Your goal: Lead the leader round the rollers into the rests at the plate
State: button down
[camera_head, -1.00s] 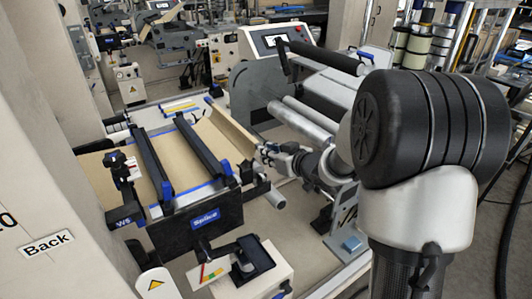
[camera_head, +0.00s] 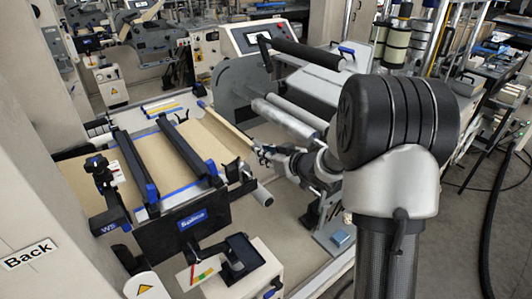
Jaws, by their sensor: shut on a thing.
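The tan kraft leader (camera_head: 201,143) lies across the splice plate, passing under two black bars (camera_head: 188,152) (camera_head: 133,172). Its right end rises toward my gripper (camera_head: 262,153). My gripper is at the plate's right side, shut on the leader's right end; the fingertips are small and partly hidden by my own wrist. The splice plate (camera_head: 166,205) has blue strips and a black front with a "Splice" label. Silver rollers (camera_head: 288,119) lie right of and behind my gripper. I cannot clearly make out the rests.
A black roller (camera_head: 307,54) sits higher on the grey machine (camera_head: 239,88). A beige box with a black device (camera_head: 236,262) stands in front of the plate. A beige column with a "Back" sign (camera_head: 30,249) is at left.

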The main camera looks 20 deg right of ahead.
notch_tip(320, 180, down, 20)
jog(key=b, duration=0.7)
jog(key=shift+r, duration=0.15)
dwell(0.3)
notch_tip(320, 180, down, 14)
jog(key=shift+f, duration=0.25)
dwell(0.9)
jog(key=shift+w+d+f, duration=0.3)
jog(key=shift+d+f, duration=0.5)
jog(key=shift+d, duration=0.05)
